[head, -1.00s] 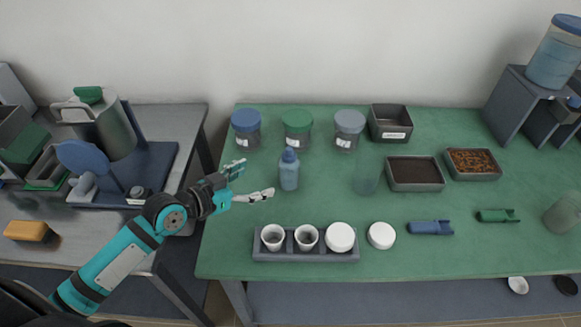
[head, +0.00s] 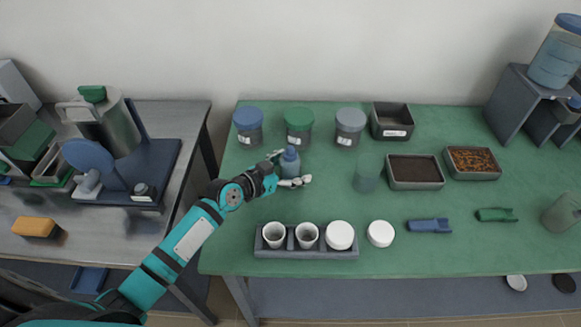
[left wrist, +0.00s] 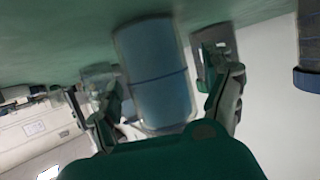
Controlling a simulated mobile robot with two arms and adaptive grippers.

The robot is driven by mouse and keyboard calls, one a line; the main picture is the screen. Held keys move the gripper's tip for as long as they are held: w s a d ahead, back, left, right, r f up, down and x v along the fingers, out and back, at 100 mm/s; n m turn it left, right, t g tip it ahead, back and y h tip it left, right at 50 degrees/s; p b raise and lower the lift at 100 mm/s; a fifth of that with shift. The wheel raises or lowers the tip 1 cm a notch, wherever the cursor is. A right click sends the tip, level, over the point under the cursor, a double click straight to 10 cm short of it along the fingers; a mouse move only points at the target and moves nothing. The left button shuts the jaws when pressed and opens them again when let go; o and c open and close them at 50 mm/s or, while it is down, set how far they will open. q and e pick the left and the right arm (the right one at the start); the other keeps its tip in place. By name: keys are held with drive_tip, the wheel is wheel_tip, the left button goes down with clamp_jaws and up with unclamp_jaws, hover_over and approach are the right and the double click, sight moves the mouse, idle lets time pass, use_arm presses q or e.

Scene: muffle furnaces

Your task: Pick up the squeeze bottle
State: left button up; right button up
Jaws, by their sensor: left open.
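The blue squeeze bottle (head: 290,161) stands upright on the green table, in front of the row of lidded jars. My left gripper (head: 290,171) has come in from the left and is open around it, one finger behind the bottle and one in front. In the left wrist view the bottle's blue body (left wrist: 158,75) shows large between the two spread fingers of the gripper (left wrist: 165,95), with a gap to the fingers. My right gripper is not in view.
Lidded jars stand close behind: blue (head: 248,125), green (head: 299,125) and grey (head: 350,126). A clear beaker (head: 366,177) stands to the right. A grey rack (head: 306,252) with white cups is in front. Bare table lies between bottle and rack.

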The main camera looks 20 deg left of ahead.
use_arm(q)
drive_tip(key=c, duration=1.7)
drive_tip(key=shift+r, duration=0.1)
clamp_jaws()
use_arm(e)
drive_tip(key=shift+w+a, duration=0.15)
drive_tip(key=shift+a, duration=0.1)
